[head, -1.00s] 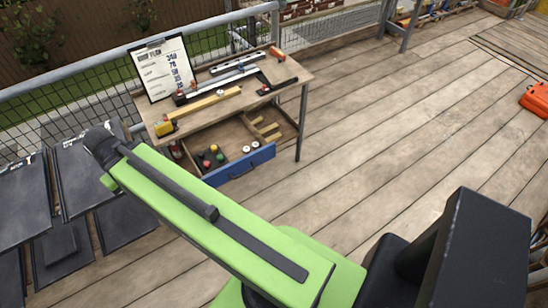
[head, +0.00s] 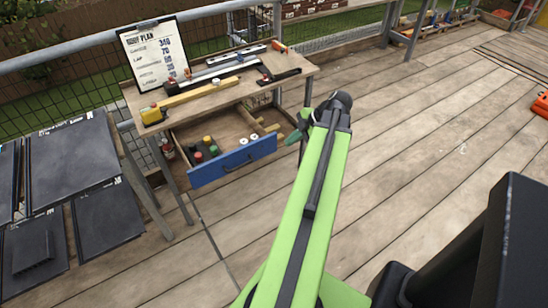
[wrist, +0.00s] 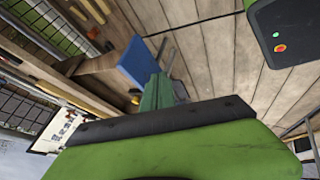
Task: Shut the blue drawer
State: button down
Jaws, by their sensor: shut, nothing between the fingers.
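The blue drawer (head: 235,160) stands pulled out under the wooden workbench (head: 135,97), its blue front facing into the deck. Inside it are jars with coloured lids, two small white pieces and wooden blocks. My gripper (head: 296,134) is beyond the end of my green arm, just right of the drawer front's right end in the head view, and partly hidden by my arm. In the wrist view, my gripper's green fingers (wrist: 158,92) are together and empty. The blue drawer front (wrist: 137,62) shows just past them; whether they touch it I cannot tell.
Dark panels (head: 75,165) stand at the left. A railing (head: 75,50) runs behind.

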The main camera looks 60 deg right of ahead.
jog(key=s+d, duration=0.1)
jog(key=s, duration=0.1)
jog(key=b, duration=0.8)
send_near(267, 152)
jog(key=x, duration=0.4)
jog(key=shift+s+a+f, duration=0.1)
jog(key=shift+s+f, duration=0.2)
jog(key=shift+f, duration=0.1)
jog(key=shift+w, duration=0.35)
